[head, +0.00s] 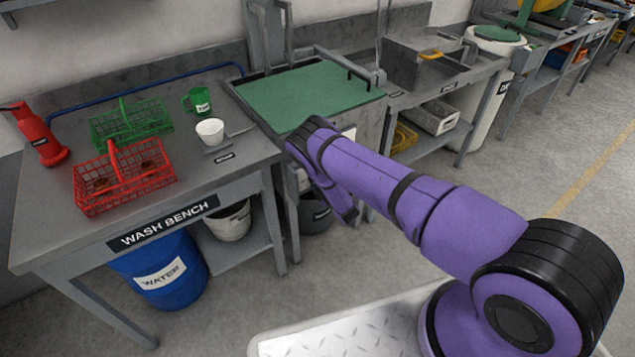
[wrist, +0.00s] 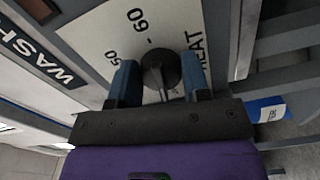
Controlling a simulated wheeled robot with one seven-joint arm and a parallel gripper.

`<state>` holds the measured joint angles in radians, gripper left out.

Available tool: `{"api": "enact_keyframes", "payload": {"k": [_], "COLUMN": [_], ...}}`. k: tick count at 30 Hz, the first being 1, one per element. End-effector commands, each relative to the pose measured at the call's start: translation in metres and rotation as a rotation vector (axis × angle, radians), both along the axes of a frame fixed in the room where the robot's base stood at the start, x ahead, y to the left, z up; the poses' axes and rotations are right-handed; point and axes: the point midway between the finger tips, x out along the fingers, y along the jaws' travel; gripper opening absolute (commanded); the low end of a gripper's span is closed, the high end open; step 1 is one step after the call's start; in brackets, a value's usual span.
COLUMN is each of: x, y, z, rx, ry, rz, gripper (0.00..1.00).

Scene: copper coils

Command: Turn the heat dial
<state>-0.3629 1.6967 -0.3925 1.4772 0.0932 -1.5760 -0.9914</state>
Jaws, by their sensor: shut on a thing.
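The heat dial (wrist: 160,70) is a dark round knob on a pale panel (wrist: 105,30) marked 50, 60 and HEAT in the wrist view. My gripper (wrist: 160,84) has its two blue-grey fingers on either side of the knob, shut on it. In the head view my purple arm reaches to the front of the green-topped tank (head: 305,90). There my arm hides the dial and most of the panel, and the gripper's fingers cannot be made out.
The wash bench (head: 60,215) at left holds a red wire basket (head: 125,178), a green basket (head: 130,120), a white cup (head: 210,131) and a green mug (head: 198,102). A blue water drum (head: 160,270) stands below. Floor at right is clear.

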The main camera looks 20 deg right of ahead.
Motion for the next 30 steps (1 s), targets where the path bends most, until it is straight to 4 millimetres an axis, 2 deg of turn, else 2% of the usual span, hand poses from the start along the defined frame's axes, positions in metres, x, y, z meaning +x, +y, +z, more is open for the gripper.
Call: {"api": "enact_keyframes", "payload": {"k": [12,28,29,30], "x": [-0.0011,-0.0012,-0.0012,-0.0012], "y": [-0.0008,-0.0009,-0.0009,-0.0009], "z": [-0.0003,-0.0004,-0.0004,-0.0004], "rx": [-0.173,-0.195,-0.195,-0.195], "ry": [-0.053,-0.059,-0.059,-0.059], "rz": [-0.002,-0.001,-0.001,0.000], "gripper": [0.20,0.20,0.46,0.55]}}
